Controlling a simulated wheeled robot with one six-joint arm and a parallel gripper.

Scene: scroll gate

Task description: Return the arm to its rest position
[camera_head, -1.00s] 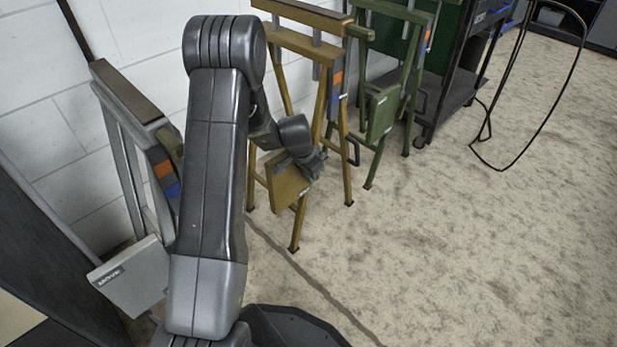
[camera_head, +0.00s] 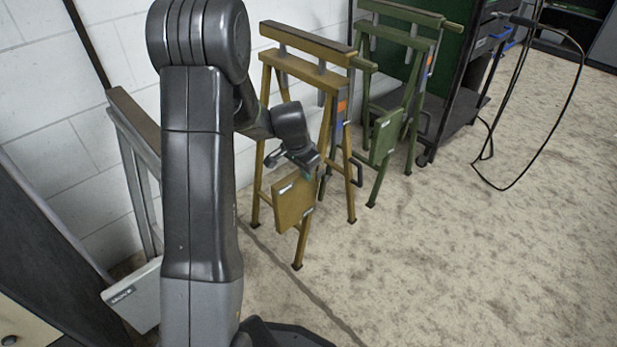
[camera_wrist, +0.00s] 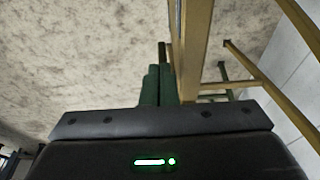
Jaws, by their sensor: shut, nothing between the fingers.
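My gripper (camera_head: 308,164) is at the end of my dark grey arm, in front of the yellow-brown stand (camera_head: 312,72) and by the upper right corner of its square panel (camera_head: 293,200). I cannot tell in the head view whether it touches the panel. In the wrist view the two dark green fingers (camera_wrist: 158,84) are together with nothing between them. Yellow-brown stand legs (camera_wrist: 192,50) rise close beside and behind them.
A green stand (camera_head: 385,130) and a dark cart (camera_head: 455,100) stand to the right. A grey stand (camera_head: 138,300) is at the left, partly hidden by my arm. A black cable loop (camera_head: 490,180) hangs near the cart. The floor at right (camera_head: 480,270) is clear.

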